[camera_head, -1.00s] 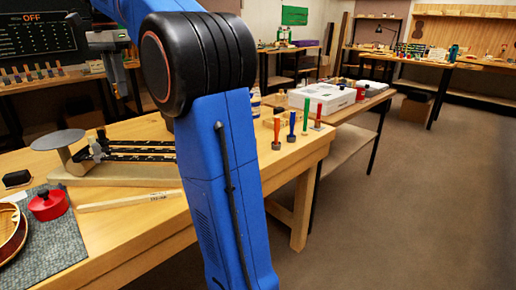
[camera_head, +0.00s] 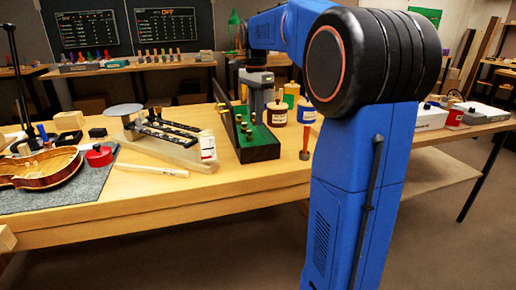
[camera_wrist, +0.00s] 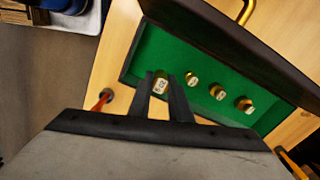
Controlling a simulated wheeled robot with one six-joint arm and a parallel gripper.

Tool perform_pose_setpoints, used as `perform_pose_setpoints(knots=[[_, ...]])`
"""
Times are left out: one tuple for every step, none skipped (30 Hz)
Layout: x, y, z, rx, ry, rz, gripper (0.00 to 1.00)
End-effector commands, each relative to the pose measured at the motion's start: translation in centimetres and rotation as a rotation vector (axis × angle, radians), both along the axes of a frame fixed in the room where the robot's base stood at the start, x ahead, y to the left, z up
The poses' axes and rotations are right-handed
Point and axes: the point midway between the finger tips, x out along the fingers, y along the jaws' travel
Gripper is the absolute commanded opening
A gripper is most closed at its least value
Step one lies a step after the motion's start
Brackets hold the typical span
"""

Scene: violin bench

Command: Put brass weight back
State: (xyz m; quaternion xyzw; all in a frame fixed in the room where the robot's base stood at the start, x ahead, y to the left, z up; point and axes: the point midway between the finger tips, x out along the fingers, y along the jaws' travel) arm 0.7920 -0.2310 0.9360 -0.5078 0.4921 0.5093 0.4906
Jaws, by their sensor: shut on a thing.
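A brass weight (camera_wrist: 161,83) with a pale label sits between the two fingers of my gripper (camera_wrist: 160,80) in the wrist view. My gripper is shut on it. Behind it lies the green lining of a dark weight box (camera_wrist: 215,68), with three brass weights to the right, one of them this labelled weight (camera_wrist: 191,79). I cannot tell whether the held weight touches the lining. In the head view the open box (camera_head: 262,154) stands on the bench, its lid raised. My gripper (camera_head: 257,108) is over the box there; its fingertips are partly hidden.
Jars, including a brown one (camera_head: 277,113), stand right of the box. A violin body (camera_head: 40,168) and red pot (camera_head: 98,155) lie on a grey mat.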

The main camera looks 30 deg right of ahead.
Motion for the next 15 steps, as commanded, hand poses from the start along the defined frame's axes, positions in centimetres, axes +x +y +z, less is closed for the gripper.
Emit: perform_pose_setpoints(knots=[[-0.1, 0.0, -0.9, 0.001, 0.002, 0.000, 0.00], [-0.1, 0.0, -1.4, 0.001, 0.002, 0.000, 0.00], [-0.1, 0.0, -2.1, 0.001, 0.002, 0.000, 0.00], [-0.1, 0.0, -2.6, 0.001, 0.002, 0.000, 0.00], [-0.1, 0.0, -3.1, 0.001, 0.003, 0.000, 0.00], [-0.1, 0.0, -3.8, 0.001, 0.002, 0.000, 0.00], [-0.1, 0.0, -4.2, 0.001, 0.002, 0.000, 0.00], [-0.1, 0.0, -4.6, 0.001, 0.002, 0.000, 0.00], [0.0, 0.0, -5.0, 0.000, 0.001, 0.000, 0.00], [0.0, 0.0, -5.3, 0.000, 0.001, 0.000, 0.00], [0.0, 0.0, -5.5, 0.000, 0.001, 0.000, 0.00], [0.0, 0.0, -5.7, 0.000, 0.001, 0.000, 0.00], [0.0, 0.0, -5.8, 0.000, 0.001, 0.000, 0.00], [0.0, 0.0, -5.9, 0.000, 0.001, 0.000, 0.00], [0.0, 0.0, -6.2, 0.000, 0.001, 0.000, 0.00]])
